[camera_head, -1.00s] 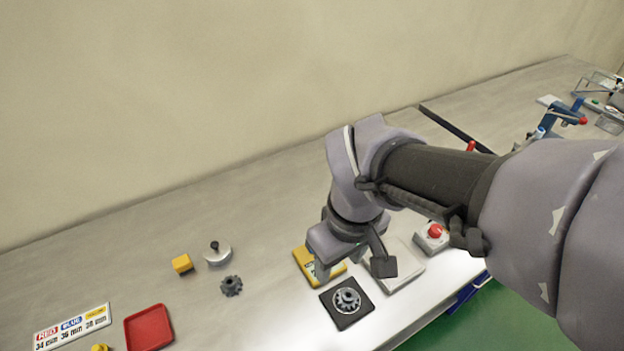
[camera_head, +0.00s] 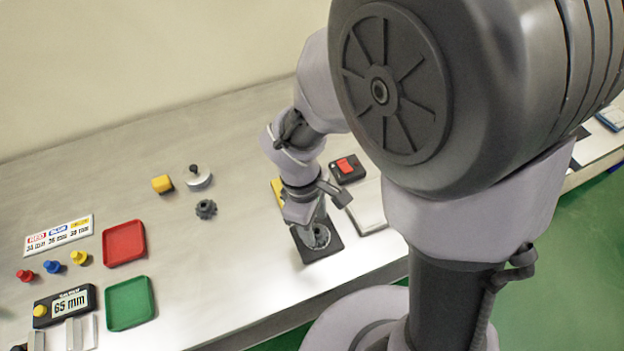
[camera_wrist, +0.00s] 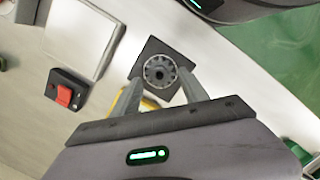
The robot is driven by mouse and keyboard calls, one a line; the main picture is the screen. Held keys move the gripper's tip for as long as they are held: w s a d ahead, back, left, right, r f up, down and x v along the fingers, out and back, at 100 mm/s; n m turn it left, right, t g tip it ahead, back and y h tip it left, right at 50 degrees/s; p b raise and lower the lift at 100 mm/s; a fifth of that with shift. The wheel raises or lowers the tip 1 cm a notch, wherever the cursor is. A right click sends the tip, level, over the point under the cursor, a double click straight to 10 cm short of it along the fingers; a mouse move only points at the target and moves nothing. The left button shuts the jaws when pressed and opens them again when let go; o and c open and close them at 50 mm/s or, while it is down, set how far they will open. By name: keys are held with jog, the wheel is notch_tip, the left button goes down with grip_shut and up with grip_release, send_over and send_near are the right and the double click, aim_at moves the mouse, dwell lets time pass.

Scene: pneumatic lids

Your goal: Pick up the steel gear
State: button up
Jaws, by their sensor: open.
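The steel gear (camera_head: 320,236) is a light grey toothed ring with a dark centre hole. It lies on a black square pad (camera_head: 325,254) near the front edge of the bench. In the wrist view the gear (camera_wrist: 160,71) shows between my two fingertips, with the black pad (camera_wrist: 156,48) under it. My gripper (camera_head: 312,230) is open above the gear and partly covers it in the head view; the gripper (camera_wrist: 162,83) also shows in the wrist view. I cannot tell how much height is left between fingertips and gear. A darker gear (camera_head: 206,209) lies apart on the bench to the left.
A yellow item (camera_head: 277,190) lies just behind my gripper. A black box with a red switch (camera_head: 347,168) and a pale flat plate (camera_head: 367,208) stand to the right. Red (camera_head: 124,243) and green (camera_head: 129,302) trays are at left. Bare bench lies between the trays and the pad.

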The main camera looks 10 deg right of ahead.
notch_tip(320, 180, down, 2)
jog(key=shift+d+f, duration=0.15)
jog(key=shift+f, duration=0.1)
jog(key=shift+r, duration=0.1)
grip_shut()
jog(key=shift+r, duration=0.15)
